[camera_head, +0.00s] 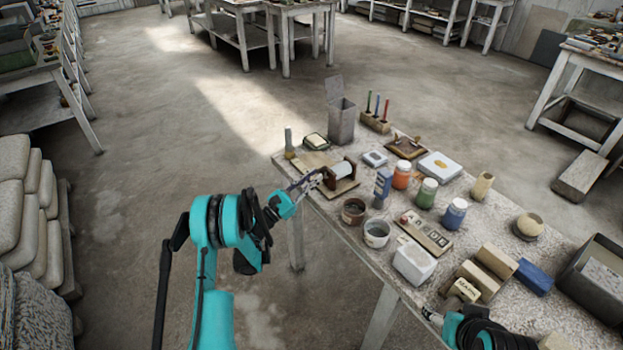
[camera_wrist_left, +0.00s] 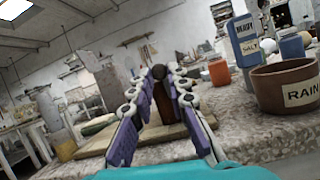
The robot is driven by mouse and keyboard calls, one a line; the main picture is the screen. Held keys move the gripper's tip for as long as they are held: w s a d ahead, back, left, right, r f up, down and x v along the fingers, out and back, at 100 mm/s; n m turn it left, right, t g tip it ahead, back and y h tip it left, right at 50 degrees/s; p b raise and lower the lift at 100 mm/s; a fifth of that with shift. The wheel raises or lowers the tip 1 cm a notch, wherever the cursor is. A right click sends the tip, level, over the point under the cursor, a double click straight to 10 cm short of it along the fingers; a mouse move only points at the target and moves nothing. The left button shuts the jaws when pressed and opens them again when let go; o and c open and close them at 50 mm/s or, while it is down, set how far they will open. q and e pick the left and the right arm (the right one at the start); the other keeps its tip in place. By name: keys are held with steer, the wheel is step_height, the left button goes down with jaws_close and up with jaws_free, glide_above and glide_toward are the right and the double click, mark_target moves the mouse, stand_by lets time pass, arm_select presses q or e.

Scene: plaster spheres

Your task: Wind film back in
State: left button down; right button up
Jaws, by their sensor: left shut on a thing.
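A white film roll (camera_head: 342,169) sits in a brown wooden holder (camera_head: 345,186) near the table's left end. My left gripper (camera_head: 312,180) reaches in from the left and is at the holder's left side. In the left wrist view its purple-padded fingers (camera_wrist_left: 160,84) are closed around a small dark round-ended piece (camera_wrist_left: 157,71), which looks like the roll's knob or handle. The roll itself is mostly hidden there behind the fingers. My right gripper (camera_head: 431,315) is at the table's front edge, bottom right; its fingers are too small to read.
A brown pot (camera_head: 353,211) and a white pot (camera_head: 376,234) stand in front of the holder. A blue box (camera_head: 383,184) and paint jars (camera_head: 402,174) stand to its right. A tall grey bin (camera_head: 341,121) stands behind.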

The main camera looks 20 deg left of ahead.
arm_select(q)
steer(key=c, duration=1.4)
jaws_free()
steer(key=shift+w+d, duration=0.15)
steer(key=shift+v, duration=3.8)
